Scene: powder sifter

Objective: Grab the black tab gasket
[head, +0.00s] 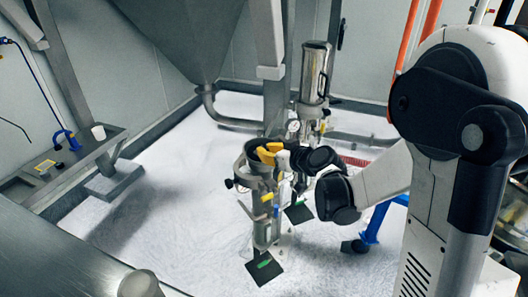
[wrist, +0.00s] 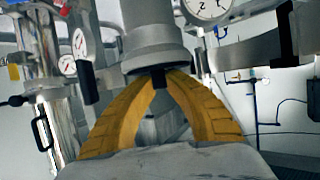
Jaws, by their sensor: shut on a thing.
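The black tab (wrist: 158,79) of the gasket shows in the wrist view under the rim of a grey cylindrical pipe section (wrist: 152,38). My gripper's yellow fingers (wrist: 163,77) arch in from both sides and close on this tab. The rest of the gasket is hidden. In the head view my gripper (head: 264,154) is at the top of the metal sifter column (head: 264,205), beside a dark round opening. The gasket cannot be told apart there.
Pressure gauges (wrist: 205,8) and metal clamp arms (wrist: 252,42) stand close around my gripper. A steel canister (head: 315,72) rises just behind the column. A bench (head: 95,145) with small items is at the left. White powder covers the floor.

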